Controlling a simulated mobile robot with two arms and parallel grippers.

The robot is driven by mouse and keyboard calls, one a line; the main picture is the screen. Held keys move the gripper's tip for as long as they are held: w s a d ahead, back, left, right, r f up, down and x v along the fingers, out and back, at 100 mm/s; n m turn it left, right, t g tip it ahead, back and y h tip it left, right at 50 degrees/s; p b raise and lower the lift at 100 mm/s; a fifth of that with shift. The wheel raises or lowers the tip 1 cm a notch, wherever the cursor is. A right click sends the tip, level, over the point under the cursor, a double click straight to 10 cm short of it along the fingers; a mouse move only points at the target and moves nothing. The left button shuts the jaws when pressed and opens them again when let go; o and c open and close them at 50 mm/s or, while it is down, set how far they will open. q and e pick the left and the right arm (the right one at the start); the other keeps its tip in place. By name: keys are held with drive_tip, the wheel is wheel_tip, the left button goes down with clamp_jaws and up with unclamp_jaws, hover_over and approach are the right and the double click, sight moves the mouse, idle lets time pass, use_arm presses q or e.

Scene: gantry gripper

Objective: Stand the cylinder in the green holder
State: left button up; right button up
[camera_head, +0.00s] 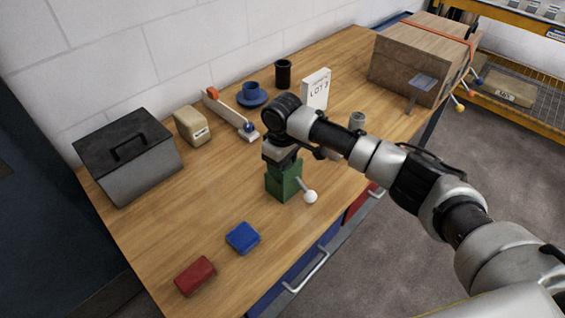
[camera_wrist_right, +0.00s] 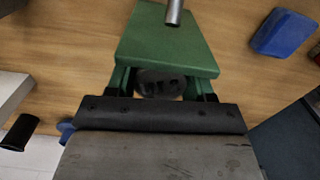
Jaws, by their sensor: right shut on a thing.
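The green holder (camera_head: 283,183) stands on the table below my right gripper, with a lever ending in a white ball (camera_head: 310,197). In the right wrist view, its green face (camera_wrist_right: 165,50) fills the upper middle. The round, dark grey marked end of what looks like the cylinder (camera_wrist_right: 160,83) shows between green walls and my fingers. My right gripper (camera_head: 282,157) points down at the holder and is shut on this cylinder. Its lower part and exact seating are hidden; I cannot tell whether it touches the holder's floor. My left gripper is not in view.
A blue block (camera_head: 243,238) and a red block (camera_head: 195,276) lie nearer the front.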

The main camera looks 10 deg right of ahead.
drive_tip(key=shift+w+f, duration=0.1)
drive_tip(key=shift+f, duration=0.1)
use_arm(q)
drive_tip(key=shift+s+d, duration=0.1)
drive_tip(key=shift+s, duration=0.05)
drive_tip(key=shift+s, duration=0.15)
use_arm(e)
drive_tip(key=shift+f, duration=0.1)
drive_tip(key=o, duration=1.2)
drive_tip(key=shift+f, duration=0.1)
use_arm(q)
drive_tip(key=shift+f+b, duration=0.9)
use_arm(e)
wheel_tip(320, 180, up, 12)
drive_tip(key=shift+r, duration=0.2)
